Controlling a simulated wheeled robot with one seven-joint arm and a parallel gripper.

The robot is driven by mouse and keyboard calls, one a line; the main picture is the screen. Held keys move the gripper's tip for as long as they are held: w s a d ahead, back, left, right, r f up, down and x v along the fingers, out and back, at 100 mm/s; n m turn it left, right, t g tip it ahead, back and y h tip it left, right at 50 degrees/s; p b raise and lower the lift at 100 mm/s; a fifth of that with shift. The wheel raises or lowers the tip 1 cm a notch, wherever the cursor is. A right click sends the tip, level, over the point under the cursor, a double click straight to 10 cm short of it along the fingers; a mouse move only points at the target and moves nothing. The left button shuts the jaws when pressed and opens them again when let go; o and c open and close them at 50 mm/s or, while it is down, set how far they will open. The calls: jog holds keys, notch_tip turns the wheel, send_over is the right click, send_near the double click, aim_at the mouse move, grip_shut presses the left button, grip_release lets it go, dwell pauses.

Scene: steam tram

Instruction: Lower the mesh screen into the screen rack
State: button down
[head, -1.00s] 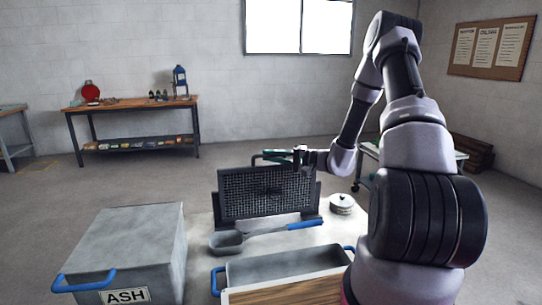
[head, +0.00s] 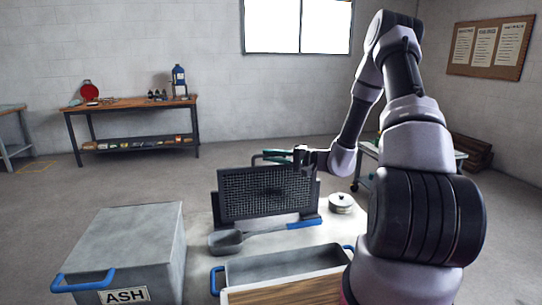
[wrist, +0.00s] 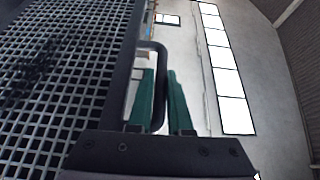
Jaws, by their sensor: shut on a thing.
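The mesh screen (head: 262,193) is a dark framed grid, standing upright over the light tabletop in the head view. It fills the left of the wrist view (wrist: 60,75). My gripper (head: 299,156) is at its top right; its green fingers (wrist: 161,100) are shut on the screen's black bar handle (wrist: 160,62). The screen rack (head: 311,217) is dark and stands at the screen's lower edge, with a slanted post showing on the right. The screen's lower edge is at the rack, but I cannot tell how deep it sits in the slots.
A scoop (head: 226,241) with a blue handle lies in front of the rack. A grey tray (head: 285,267) with blue handles is nearer. A grey ASH box (head: 130,245) stands at left, a round lidded tin (head: 341,203) at right. A workbench (head: 130,107) is far behind.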

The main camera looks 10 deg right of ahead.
aim_at(271, 165)
jog(key=shift+f, duration=1.4)
jog(key=c, duration=0.8)
grip_release()
jog(key=shift+o, duration=0.2)
jog(key=shift+f, duration=0.1)
jog(key=shift+d, duration=0.15)
